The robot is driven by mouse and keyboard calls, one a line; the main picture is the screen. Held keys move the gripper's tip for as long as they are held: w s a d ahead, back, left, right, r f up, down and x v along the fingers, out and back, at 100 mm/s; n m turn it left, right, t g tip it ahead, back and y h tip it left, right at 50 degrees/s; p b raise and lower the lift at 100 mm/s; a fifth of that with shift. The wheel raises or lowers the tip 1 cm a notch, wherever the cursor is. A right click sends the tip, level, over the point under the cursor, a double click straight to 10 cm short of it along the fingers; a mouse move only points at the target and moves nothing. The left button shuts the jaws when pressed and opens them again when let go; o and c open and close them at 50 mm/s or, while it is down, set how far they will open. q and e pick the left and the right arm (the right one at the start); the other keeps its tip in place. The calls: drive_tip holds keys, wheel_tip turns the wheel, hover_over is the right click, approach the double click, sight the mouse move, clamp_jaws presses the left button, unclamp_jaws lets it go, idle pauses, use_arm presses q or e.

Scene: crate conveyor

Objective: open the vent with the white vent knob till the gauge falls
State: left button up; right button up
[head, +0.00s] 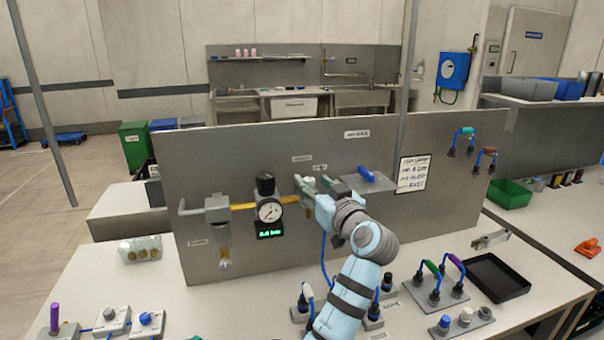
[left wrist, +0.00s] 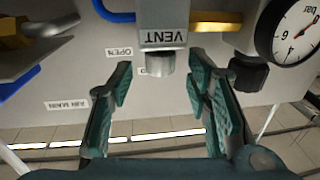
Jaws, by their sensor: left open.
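In the left wrist view, the vent block (left wrist: 163,24) carries the word VENT, and the pale vent knob (left wrist: 160,63) sticks out from it. My left gripper (left wrist: 160,78) is open, with one green-padded finger on each side of the knob and a visible gap to both. In the head view, my left gripper (head: 316,186) is at the upright panel and largely hides the knob. The round pressure gauge (head: 269,211) is left of the gripper, with a green digital readout (head: 270,231) too small to read surely. Part of the gauge also shows in the left wrist view (left wrist: 297,30). My right gripper is out of view.
The grey panel (head: 400,215) holds a yellow pipe, a filter bowl (head: 217,232) left of the gauge, and a blue-handled valve (head: 367,173) right of my gripper. A white notice (head: 413,174) hangs farther right. Switches and a black tray (head: 497,277) occupy the bench in front.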

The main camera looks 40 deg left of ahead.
sight(313, 183)
use_arm(q)
drive_tip(key=x, duration=0.3)
drive_tip(key=shift+w, duration=0.2)
drive_tip(key=shift+s, duration=0.25)
drive_tip(key=shift+c, duration=1)
clamp_jaws()
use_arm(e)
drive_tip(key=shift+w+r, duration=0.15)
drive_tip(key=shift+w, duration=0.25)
